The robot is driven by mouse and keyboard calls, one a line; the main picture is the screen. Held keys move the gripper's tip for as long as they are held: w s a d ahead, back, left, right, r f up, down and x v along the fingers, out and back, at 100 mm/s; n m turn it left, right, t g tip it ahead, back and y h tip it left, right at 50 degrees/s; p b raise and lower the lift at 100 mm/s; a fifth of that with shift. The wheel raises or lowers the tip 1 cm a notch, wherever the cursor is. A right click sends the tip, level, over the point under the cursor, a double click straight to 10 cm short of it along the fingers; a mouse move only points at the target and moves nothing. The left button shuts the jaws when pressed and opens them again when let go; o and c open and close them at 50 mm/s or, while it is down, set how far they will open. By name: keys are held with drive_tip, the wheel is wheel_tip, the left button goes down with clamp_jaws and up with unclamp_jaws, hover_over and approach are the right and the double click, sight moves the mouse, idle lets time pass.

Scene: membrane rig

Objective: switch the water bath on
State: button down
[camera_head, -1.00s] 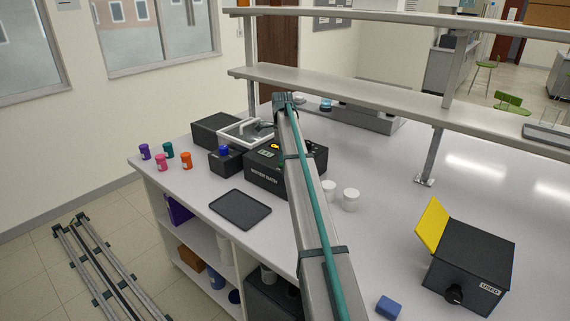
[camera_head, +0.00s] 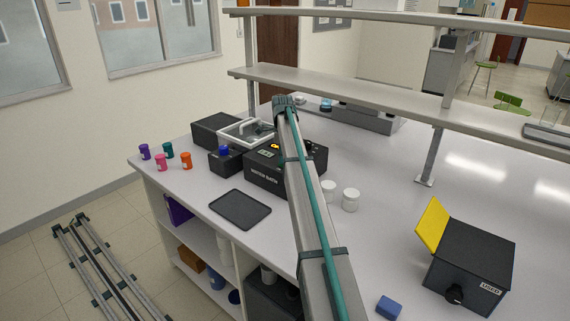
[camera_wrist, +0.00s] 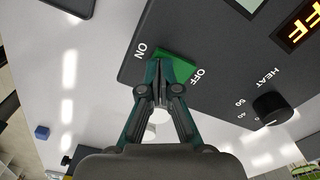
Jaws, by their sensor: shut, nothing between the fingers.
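The water bath (camera_head: 265,181) is a dark box with a lettered front on the bench, partly hidden by my arm in the head view. In the wrist view its panel (camera_wrist: 215,45) fills the upper part. A green rocker switch (camera_wrist: 177,67) sits between the ON and OFF labels. My gripper (camera_wrist: 158,64) is shut and empty, its fingertips over the ON side of the switch. I cannot tell if they touch it. An orange display (camera_wrist: 302,25) shows letters ending in FF. A black HEAT knob (camera_wrist: 272,108) is to the right. The fingertips are not distinguishable in the head view.
A black tray (camera_head: 240,209) lies in front of the bath, and white jars (camera_head: 350,199) stand at its right. Several coloured bottles (camera_head: 186,160) stand at the left. A shelf (camera_head: 390,95) runs above the bench. A dark box with a yellow flap (camera_head: 468,265) stands at right.

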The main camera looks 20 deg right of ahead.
drive_tip(key=shift+f, duration=0.35)
drive_tip(key=shift+r, duration=0.1)
drive_tip(key=shift+r+p, duration=1.65)
drive_tip(key=shift+r, duration=1.8)
drive_tip(key=shift+a+f, duration=0.1)
